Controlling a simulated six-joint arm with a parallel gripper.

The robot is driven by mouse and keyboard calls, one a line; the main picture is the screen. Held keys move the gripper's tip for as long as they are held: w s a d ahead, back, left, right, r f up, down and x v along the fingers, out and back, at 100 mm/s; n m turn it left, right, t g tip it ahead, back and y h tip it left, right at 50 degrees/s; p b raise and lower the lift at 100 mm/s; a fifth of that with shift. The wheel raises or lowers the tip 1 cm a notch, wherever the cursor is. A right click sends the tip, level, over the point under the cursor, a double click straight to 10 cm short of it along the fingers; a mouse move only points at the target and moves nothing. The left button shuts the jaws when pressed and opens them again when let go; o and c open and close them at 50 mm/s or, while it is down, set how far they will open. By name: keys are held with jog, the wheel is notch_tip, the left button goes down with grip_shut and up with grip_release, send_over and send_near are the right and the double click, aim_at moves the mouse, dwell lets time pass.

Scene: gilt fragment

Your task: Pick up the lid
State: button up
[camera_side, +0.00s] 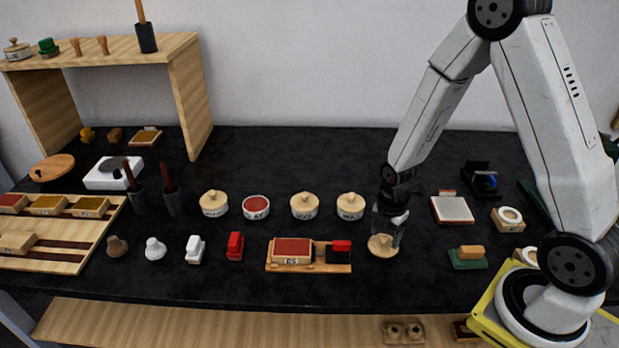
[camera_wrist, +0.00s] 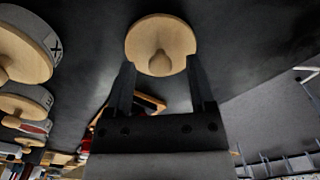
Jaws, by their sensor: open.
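The lid (camera_side: 383,245) is a round pale wooden disc with a knob on top, lying flat on the black table. It also shows in the wrist view (camera_wrist: 160,32), knob facing the camera. My gripper (camera_side: 388,229) points down just over the lid, open and empty. In the wrist view its fingertips (camera_wrist: 161,68) appear on either side of the knob; whether they touch the lid I cannot tell. An open round pot (camera_side: 256,207) with red contents and a label stands further back to the left, with no lid on it.
Lidded pots (camera_side: 304,205) stand in a row behind and left of the gripper. A wooden tray (camera_side: 309,266) with a red pad and a red-handled block lies close on the left. A green-based block (camera_side: 467,257) is on the right. The table's front edge is near.

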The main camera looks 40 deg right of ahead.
jog(key=shift+f, duration=0.15)
dwell(0.4)
grip_shut()
